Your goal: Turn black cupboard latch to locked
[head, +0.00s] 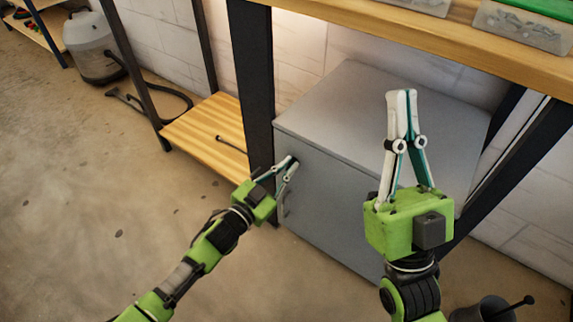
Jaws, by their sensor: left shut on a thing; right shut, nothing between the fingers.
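The grey cupboard (335,205) stands under the workbench, its door facing the front left. My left gripper (291,164) is at the upper left part of the door, with its fingers shut on the latch. The fingers cover nearly all of the black latch, so I cannot tell which way it points. A small handle (286,208) shows on the door below the gripper. My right gripper (401,95) is shut and empty, pointing up in front of the cupboard's top.
The wooden workbench (440,45) with dark legs spans above the cupboard and bears clear boxes (520,27). A low wooden shelf (205,130) is to the left. A vacuum cleaner (95,45) stands further back. A dark bin (480,312) is at bottom right. The floor at left is clear.

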